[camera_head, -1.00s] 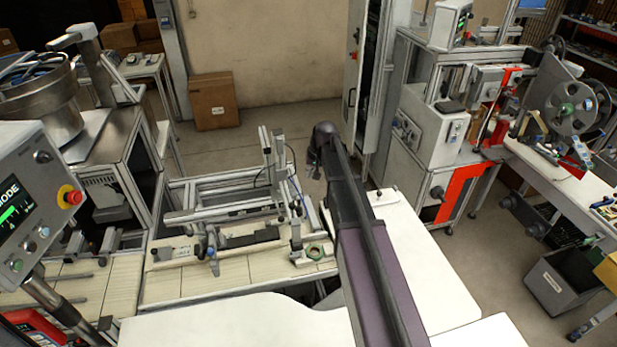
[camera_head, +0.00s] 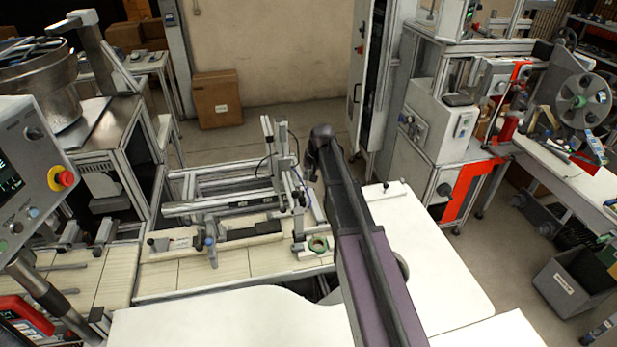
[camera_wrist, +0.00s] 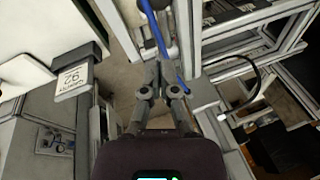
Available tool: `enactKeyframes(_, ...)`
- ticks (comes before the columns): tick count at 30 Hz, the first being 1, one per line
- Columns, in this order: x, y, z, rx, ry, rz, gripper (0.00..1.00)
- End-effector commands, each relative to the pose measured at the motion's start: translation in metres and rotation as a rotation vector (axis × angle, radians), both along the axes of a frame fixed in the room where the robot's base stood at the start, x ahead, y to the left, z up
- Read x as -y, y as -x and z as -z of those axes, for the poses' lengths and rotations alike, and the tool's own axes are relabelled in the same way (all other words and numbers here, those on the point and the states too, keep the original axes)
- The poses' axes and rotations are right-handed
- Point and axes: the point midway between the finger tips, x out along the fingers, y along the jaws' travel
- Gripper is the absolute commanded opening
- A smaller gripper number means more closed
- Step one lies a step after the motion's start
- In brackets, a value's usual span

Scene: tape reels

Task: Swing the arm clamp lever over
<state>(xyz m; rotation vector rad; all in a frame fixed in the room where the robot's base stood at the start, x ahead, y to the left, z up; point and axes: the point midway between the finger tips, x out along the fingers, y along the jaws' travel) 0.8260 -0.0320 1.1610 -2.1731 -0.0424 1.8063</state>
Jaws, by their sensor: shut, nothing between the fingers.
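I cannot tell for certain which part is the arm clamp lever. In the head view a small upright handle with a bluish knob (camera_head: 210,245) stands on the plate of the bench fixture. An upright metal frame (camera_head: 268,145) rises at the back of this fixture. My gripper (camera_wrist: 160,80) shows in the wrist view, shut and empty, its fingers drawn together. A blue tube (camera_wrist: 155,28) runs just beyond the fingertips. In the head view my arm reaches away from me, to the right of the fixture, and its end hides part of the scene behind.
A white tabletop (camera_head: 225,320) lies in front. A control panel (camera_head: 30,180) with a red button stands at the left. A machine with a reel (camera_head: 584,100) stands at the right. Aluminium rails (camera_wrist: 230,42) are close to my gripper.

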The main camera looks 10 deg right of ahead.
Motion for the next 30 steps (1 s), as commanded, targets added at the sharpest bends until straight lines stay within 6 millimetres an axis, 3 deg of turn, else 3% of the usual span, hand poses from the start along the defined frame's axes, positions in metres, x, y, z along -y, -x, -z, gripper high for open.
enactKeyframes(13, -0.012, 0.015, 0.035, 0.000, 0.000, 0.000, 0.00)
enactKeyframes(30, -0.015, 0.020, 0.040, 0.000, 0.000, 0.000, 0.00)
